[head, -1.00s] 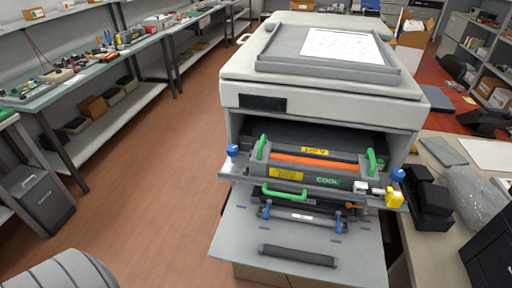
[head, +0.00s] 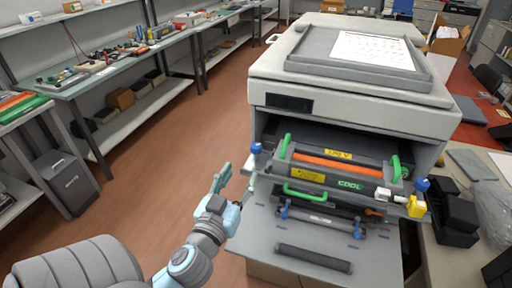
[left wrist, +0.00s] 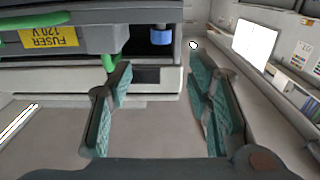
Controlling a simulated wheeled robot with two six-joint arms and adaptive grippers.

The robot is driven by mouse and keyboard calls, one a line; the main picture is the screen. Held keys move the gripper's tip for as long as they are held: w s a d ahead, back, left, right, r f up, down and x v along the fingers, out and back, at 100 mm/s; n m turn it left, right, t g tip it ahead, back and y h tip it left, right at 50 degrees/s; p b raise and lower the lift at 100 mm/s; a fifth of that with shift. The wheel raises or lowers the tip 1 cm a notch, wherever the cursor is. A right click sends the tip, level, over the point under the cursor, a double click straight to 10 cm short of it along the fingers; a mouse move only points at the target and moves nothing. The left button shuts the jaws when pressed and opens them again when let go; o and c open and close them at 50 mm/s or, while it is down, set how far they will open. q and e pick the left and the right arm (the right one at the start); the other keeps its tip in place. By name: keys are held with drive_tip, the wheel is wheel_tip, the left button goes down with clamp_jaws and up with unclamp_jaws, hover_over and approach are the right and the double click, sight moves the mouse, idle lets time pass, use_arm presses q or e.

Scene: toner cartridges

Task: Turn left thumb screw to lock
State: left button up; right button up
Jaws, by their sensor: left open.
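The left thumb screw is a blue knob (head: 256,148) at the left end of the pulled-out fuser unit (head: 335,172) of the printer. In the left wrist view the blue knob (left wrist: 161,36) shows upright near the top, beyond the fingertips and between their lines. My left gripper (head: 236,176) is open and empty, just below and left of the knob, apart from it. The left wrist view shows its two teal fingers (left wrist: 160,68) spread wide. A second blue thumb screw (head: 422,184) stands at the unit's right end. My right gripper is not in view.
A workbench (head: 110,75) runs along the left. Bare floor lies between bench and printer.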

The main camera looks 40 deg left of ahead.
sight(254, 149)
use_arm(q)
drive_tip(key=p+x, duration=0.2)
drive_tip(key=x, duration=1)
drive_tip(key=shift+a, duration=0.1)
drive_tip(key=shift+w+a, duration=0.1)
drive_tip(key=shift+w, duration=0.4)
drive_tip(key=shift+c, duration=0.6)
clamp_jaws()
